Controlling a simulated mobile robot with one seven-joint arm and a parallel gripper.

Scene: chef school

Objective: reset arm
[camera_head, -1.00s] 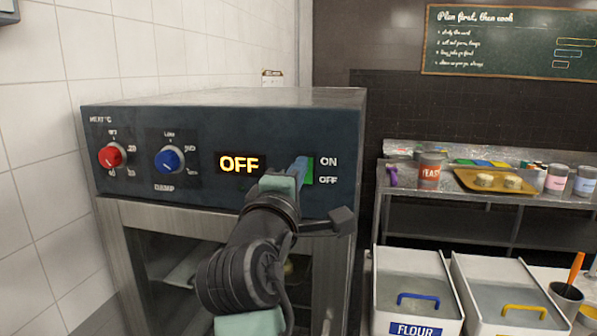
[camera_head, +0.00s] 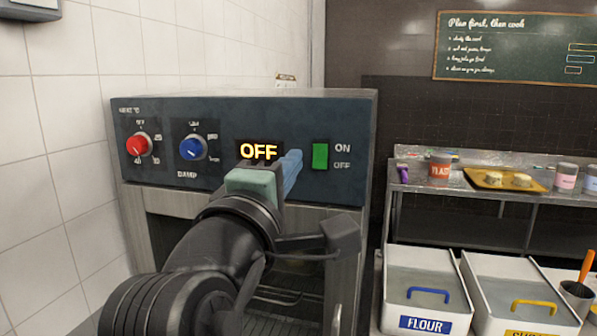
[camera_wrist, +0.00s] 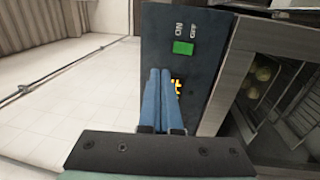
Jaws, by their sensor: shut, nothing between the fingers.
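My gripper (camera_head: 293,170) has blue fingers that are shut with nothing between them. In the head view it is in front of the oven's dark control panel (camera_head: 345,120), over the right edge of the OFF display (camera_head: 258,151). The green switch (camera_head: 320,156) beside the ON and OFF labels is a little to the right of the fingertips. In the wrist view the shut fingers (camera_wrist: 160,85) point at the panel, and the green switch (camera_wrist: 183,48) shows beyond their tips. My arm hides much of the oven's front.
A red knob (camera_head: 138,145) and a blue knob (camera_head: 193,148) are left of the display. FLOUR bin (camera_head: 395,285) and another white bin (camera_head: 560,315) stand at the right. A steel shelf (camera_head: 445,190) holds jars and a yellow tray (camera_head: 480,183).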

